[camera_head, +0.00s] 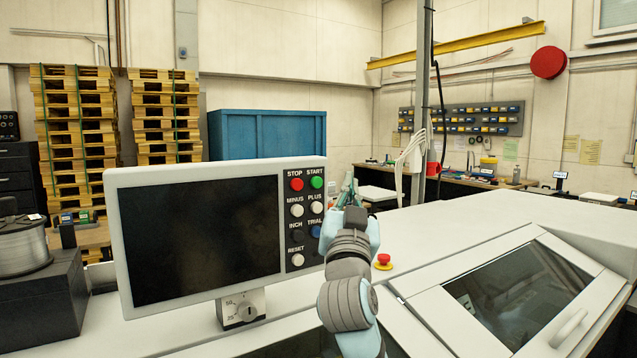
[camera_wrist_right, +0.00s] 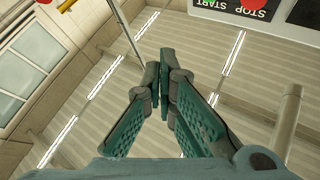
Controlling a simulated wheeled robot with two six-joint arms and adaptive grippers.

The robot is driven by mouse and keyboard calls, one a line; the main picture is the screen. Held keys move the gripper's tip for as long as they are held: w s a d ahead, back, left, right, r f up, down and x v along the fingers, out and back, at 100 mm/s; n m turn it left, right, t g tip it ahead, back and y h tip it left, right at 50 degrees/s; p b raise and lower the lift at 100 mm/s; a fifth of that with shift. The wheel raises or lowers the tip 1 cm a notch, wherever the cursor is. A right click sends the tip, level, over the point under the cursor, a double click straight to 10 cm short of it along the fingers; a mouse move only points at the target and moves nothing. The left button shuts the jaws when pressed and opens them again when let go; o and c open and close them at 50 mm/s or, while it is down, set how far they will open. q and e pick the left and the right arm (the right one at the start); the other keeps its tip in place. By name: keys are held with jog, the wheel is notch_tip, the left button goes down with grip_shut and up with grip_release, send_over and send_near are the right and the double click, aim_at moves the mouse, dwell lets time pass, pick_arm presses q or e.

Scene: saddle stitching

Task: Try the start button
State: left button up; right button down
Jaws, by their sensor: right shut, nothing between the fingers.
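The green start button (camera_head: 317,182) is at the top right of the dark button panel (camera_head: 297,222), under the label START. The red stop button (camera_head: 296,184) is to its left. My right gripper (camera_head: 348,184) is shut and empty, its fingertips just right of the start button and apart from it in the picture; how far in depth I cannot tell. In the right wrist view its closed fingertips (camera_wrist_right: 166,55) point up, and the STOP and START labels (camera_wrist_right: 246,8) show upside down at the top right. My left gripper is not in view.
The panel belongs to a white console with a dark screen (camera_head: 200,238). A red emergency button (camera_head: 383,259) on a yellow base stands on the white machine, right of my arm. A windowed cover (camera_head: 515,290) is further right. A wire spool (camera_head: 22,250) is far left.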

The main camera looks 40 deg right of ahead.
aim_at(317, 182)
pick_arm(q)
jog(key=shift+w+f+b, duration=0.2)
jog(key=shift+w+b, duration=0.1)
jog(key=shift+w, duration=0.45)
pick_arm(e)
jog(key=w, duration=0.7)
jog(key=shift+w+d, duration=0.4)
jog(key=shift+d, duration=0.05)
jog(key=shift+s, duration=0.15)
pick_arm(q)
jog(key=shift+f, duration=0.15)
pick_arm(e)
jog(key=shift+w+f, duration=0.1)
jog(key=shift+w, duration=0.1)
pick_arm(q)
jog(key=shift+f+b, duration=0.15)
jog(key=shift+b, duration=0.15)
pick_arm(e)
jog(key=shift+w, duration=0.3)
